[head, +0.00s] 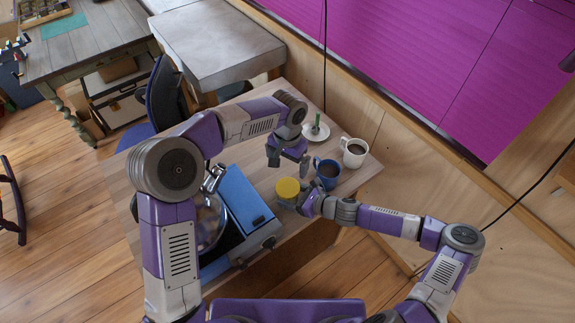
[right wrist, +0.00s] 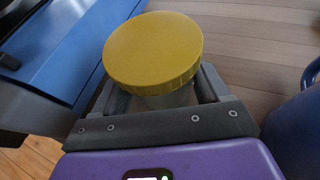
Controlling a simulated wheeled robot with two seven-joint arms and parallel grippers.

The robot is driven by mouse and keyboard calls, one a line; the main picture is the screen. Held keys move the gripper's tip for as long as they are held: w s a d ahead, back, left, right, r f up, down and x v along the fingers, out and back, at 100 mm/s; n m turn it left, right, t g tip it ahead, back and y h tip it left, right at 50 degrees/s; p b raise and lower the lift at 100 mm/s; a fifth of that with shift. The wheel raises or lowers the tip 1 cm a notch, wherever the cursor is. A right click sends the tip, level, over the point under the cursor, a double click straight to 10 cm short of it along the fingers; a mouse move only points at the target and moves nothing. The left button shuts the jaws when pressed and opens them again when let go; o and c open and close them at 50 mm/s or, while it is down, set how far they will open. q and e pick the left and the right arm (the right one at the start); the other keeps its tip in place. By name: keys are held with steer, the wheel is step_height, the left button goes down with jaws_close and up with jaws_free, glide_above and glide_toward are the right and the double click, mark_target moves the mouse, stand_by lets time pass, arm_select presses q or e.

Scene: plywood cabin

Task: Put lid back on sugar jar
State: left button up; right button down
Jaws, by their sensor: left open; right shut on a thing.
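The sugar jar's yellow lid (head: 288,188) shows as a round disc over the middle of the wooden table. In the right wrist view the yellow lid (right wrist: 153,50) sits on top of the pale jar (right wrist: 168,98). My right gripper (head: 302,206) is shut on the jar, its fingers on either side of the body below the lid. In the right wrist view my right gripper (right wrist: 165,95) hides the lower part of the jar. My left gripper (head: 287,158) is open, just above and behind the lid in the head view, apart from it, and it seems empty.
A blue mug (head: 327,173) stands close right of the jar. A white mug of dark drink (head: 354,152) and a white saucer (head: 316,132) stand farther back. A blue appliance (head: 243,200) lies left of the jar. The table (head: 345,196) has little clear room near the jar.

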jaws_free()
steer(key=shift+v, duration=3.75)
